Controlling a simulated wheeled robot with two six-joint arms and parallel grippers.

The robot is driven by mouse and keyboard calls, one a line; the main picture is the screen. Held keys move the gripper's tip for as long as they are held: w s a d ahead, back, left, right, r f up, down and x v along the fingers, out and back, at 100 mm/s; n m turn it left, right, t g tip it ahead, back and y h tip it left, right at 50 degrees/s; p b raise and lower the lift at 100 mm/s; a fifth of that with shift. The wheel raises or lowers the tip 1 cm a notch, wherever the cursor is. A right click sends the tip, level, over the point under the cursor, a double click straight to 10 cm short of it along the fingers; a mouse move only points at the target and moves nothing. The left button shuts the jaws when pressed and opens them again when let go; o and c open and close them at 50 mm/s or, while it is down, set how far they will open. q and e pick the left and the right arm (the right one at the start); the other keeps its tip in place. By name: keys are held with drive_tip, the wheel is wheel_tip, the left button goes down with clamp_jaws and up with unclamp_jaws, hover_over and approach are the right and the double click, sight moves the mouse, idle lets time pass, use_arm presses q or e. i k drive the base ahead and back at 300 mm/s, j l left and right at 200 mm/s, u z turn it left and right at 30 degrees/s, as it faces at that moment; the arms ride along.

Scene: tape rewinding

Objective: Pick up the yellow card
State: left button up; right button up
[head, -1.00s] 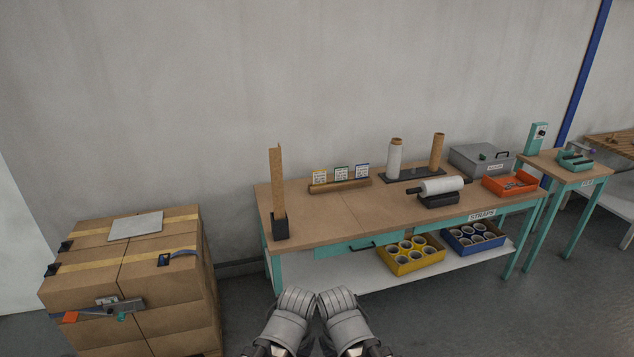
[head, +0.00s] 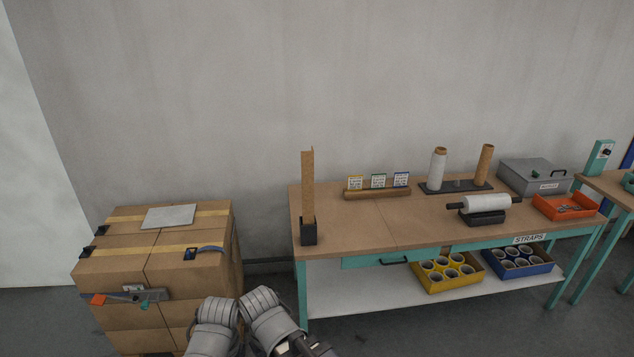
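The yellow-edged card (head: 355,183) stands upright in a wooden holder (head: 377,194) on the workbench, at the left end of a row of three cards. A green-edged card (head: 378,181) is beside it, and a blue-edged card (head: 401,180) is at the right end. The cards carry small print that I cannot read. Two grey ribbed parts of my arms show at the bottom of the head view, well in front of the bench and apart from the cards. No gripper fingers can be made out.
A cardboard strip in a black stand (head: 308,231) rises at the bench's left corner. Wrap rolls (head: 438,169), a roll dispenser (head: 485,204) and an orange tray (head: 566,207) stand to the right. Stacked boxes (head: 160,262) are at the left. The bench front (head: 370,228) is clear.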

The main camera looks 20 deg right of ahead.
sight(355, 182)
drive_tip(key=i+l+u, duration=0.15)
drive_tip(key=l, duration=0.2)
drive_tip(key=i+l+u, duration=0.2)
drive_tip(key=l, duration=0.2)
drive_tip(key=i+l+u, duration=0.15)
drive_tip(key=l, duration=0.25)
drive_tip(key=l+u, duration=0.15)
drive_tip(key=l, duration=0.3)
drive_tip(key=i+l+u, duration=0.2)
drive_tip(key=l, duration=0.2)
drive_tip(key=i+l, duration=0.1)
drive_tip(key=l, duration=0.7)
drive_tip(key=i+l, duration=0.1)
drive_tip(key=l, duration=0.7)
drive_tip(key=i+l, duration=0.1)
drive_tip(key=l, duration=0.7)
drive_tip(key=i, duration=0.5)
drive_tip(key=u, duration=0.05)
